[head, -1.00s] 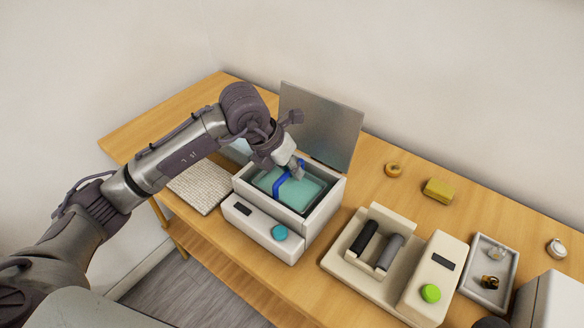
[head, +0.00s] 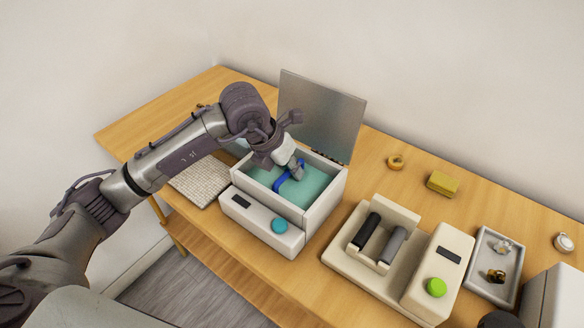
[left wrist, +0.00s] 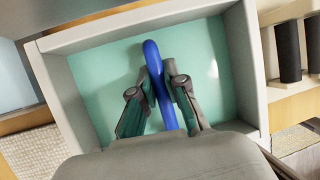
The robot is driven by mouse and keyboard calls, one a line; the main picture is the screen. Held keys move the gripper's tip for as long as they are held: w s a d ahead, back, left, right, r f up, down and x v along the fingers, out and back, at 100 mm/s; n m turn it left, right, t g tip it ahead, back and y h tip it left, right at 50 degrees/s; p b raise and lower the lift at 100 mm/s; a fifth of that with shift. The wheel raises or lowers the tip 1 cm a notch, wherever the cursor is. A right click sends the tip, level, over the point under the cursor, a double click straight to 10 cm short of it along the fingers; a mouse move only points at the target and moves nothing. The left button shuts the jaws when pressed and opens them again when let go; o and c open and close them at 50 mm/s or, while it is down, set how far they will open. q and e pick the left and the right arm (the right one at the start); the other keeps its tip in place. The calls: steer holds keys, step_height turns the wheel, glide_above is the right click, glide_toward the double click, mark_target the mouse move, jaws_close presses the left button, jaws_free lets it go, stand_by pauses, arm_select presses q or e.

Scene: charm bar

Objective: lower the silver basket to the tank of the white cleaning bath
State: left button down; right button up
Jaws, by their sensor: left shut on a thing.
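The white cleaning bath (head: 258,225) stands on the table with its grey lid (head: 322,112) raised behind it. Teal liquid (head: 313,182) covers the tank floor. My left gripper (head: 297,172) reaches down over the tank and is shut on a blue handle (head: 281,184). In the left wrist view, the blue handle (left wrist: 152,58) runs between the fingers of the left gripper (left wrist: 156,88), inside the tank walls. No silver basket body can be made out; what is below the handle is hidden by the teal surface. My right gripper is not in view.
A beige device (head: 395,262) with black and grey rollers and a green knob stands to the right. A grey tray (head: 490,280) with small items lies beyond it. A yellow block (head: 442,183) and a ring-shaped thing (head: 395,162) lie behind. A woven mat (head: 203,183) lies left.

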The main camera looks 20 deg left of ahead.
arm_select(q)
steer(key=shift+f+b, duration=0.2)
steer(key=shift+b, duration=0.1)
steer(key=c, duration=1.2)
jaws_free()
steer(key=shift+o, duration=0.4)
steer(key=v, duration=1.2)
